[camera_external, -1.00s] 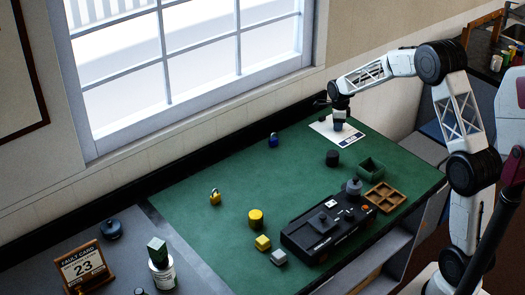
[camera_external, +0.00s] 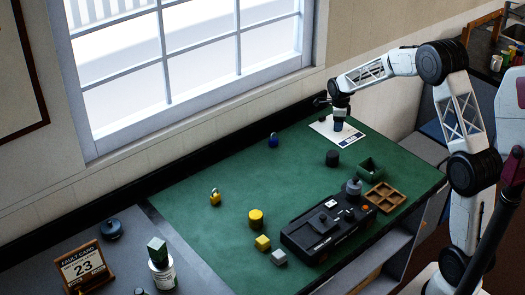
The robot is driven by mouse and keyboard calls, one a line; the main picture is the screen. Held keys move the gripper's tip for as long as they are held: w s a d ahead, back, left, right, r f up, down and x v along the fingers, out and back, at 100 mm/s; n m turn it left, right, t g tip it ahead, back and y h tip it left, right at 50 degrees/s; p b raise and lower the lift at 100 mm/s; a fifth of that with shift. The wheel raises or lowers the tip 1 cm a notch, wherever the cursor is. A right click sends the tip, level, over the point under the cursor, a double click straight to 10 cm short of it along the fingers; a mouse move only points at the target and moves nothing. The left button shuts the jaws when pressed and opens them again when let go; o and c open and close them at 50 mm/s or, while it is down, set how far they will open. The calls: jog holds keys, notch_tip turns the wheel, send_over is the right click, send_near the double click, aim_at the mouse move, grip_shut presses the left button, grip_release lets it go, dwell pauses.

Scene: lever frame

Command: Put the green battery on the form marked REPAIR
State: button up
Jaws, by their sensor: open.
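A white form (camera_external: 350,136) with a dark blue block printed on it lies at the far right of the green bench mat. Its wording is too small to read. A small blue-grey cylinder (camera_external: 338,124) stands upright on the form; I cannot tell whether it is the green battery. My gripper (camera_external: 339,112) is open, pointing down directly above this cylinder. The fingertips are small and I cannot tell if they still surround its top. A small dark item (camera_external: 322,118) shows at the form's left edge. No other clearly green battery shows.
A dark cylinder (camera_external: 332,158), a green open box (camera_external: 369,168), a wooden divided tray (camera_external: 384,196) and a black device (camera_external: 328,226) stand nearer. A blue padlock (camera_external: 273,140), a brass padlock (camera_external: 214,197) and yellow pieces lie left. The mat's middle is clear.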

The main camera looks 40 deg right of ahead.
notch_tip(320, 180, up, 11)
dwell(0.5)
dwell(0.4)
jog(key=shift+s+a+r, duration=0.3)
jog(key=shift+s+r, duration=0.1)
jog(key=s+a+r+n, duration=0.4)
jog(key=s, duration=0.4)
jog(key=s+a+r+n+t, duration=0.1)
jog(key=s+a+r+n, duration=0.2)
jog(key=s+a+n, duration=0.35)
jog(key=s+a+r+n, duration=0.3)
jog(key=s+r, duration=0.1)
jog(key=s, duration=0.6)
jog(key=s+a+f+n, duration=0.1)
jog(key=s+n, duration=0.3)
jog(key=s, duration=0.5)
jog(key=s+a+f+n+t, duration=0.1)
jog(key=s+a+n, duration=0.2)
jog(key=s+n, duration=0.2)
jog(key=s+a+f+n, duration=0.1)
jog(key=s+n, duration=0.3)
jog(key=s, duration=0.8)
jog(key=shift+s+a+f+t, duration=0.3)
jog(key=shift+s+a+f, duration=0.05)
jog(key=shift+a, duration=0.4)
